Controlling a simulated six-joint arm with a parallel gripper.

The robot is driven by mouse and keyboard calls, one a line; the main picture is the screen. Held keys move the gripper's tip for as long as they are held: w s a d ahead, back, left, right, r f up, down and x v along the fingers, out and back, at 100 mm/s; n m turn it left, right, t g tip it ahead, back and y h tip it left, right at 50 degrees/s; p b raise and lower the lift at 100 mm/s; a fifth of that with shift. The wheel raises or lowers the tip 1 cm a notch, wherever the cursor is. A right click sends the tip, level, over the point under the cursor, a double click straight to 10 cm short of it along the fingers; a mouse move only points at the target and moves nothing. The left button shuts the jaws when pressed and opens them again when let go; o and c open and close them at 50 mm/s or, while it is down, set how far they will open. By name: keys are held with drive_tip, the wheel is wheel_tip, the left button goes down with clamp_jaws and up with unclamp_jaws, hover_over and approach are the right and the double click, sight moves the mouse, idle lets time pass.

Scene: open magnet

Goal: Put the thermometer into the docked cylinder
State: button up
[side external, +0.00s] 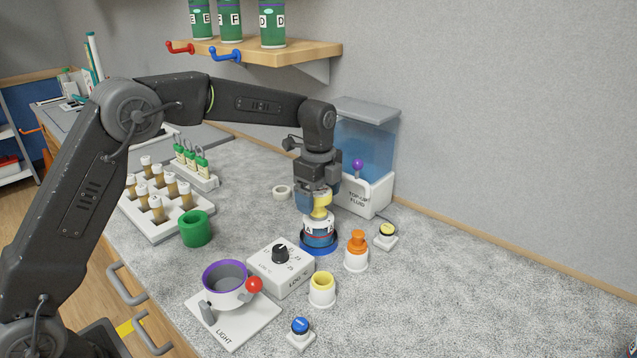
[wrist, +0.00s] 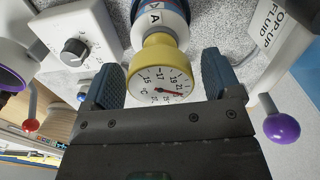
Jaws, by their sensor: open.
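The yellow thermometer (side external: 321,203) with a round white dial stands on top of the docked cylinder; its dial faces the camera in the wrist view (wrist: 163,82). The cylinder (side external: 319,229), white and blue with letter labels, stands upright in a dark blue round base (side external: 319,247); its upper part shows in the wrist view (wrist: 160,18). The thermometer's lower end is hidden at the cylinder's mouth. My gripper (side external: 320,192) is above the cylinder, open, with its blue fingers on either side of the thermometer's head (wrist: 162,80).
A white box with a black knob (side external: 281,267), an orange-topped piece in a white holder (side external: 357,252) and a yellow-rimmed white holder (side external: 322,289) stand close by. The top-up fluid tank (side external: 366,150) with a purple-knobbed lever is behind. The counter at right is clear.

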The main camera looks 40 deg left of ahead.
wheel_tip(320, 180, up, 12)
drive_tip(key=f, duration=0.1)
drive_tip(key=s+r+n+t, duration=0.1)
drive_tip(key=s+r+n, duration=0.3)
drive_tip(key=s+r, duration=0.15)
drive_tip(key=s+f+n+t, duration=0.2)
drive_tip(key=s+f+n, duration=0.2)
drive_tip(key=s, duration=0.9)
drive_tip(key=s+f+n+t, duration=0.2)
drive_tip(key=s+f+n, duration=0.1)
drive_tip(key=s+n, duration=0.6)
drive_tip(key=s, duration=0.4)
drive_tip(key=shift+s+a+f+t, duration=0.3)
drive_tip(key=shift+s+f, duration=0.05)
drive_tip(key=shift+f, duration=0.05)
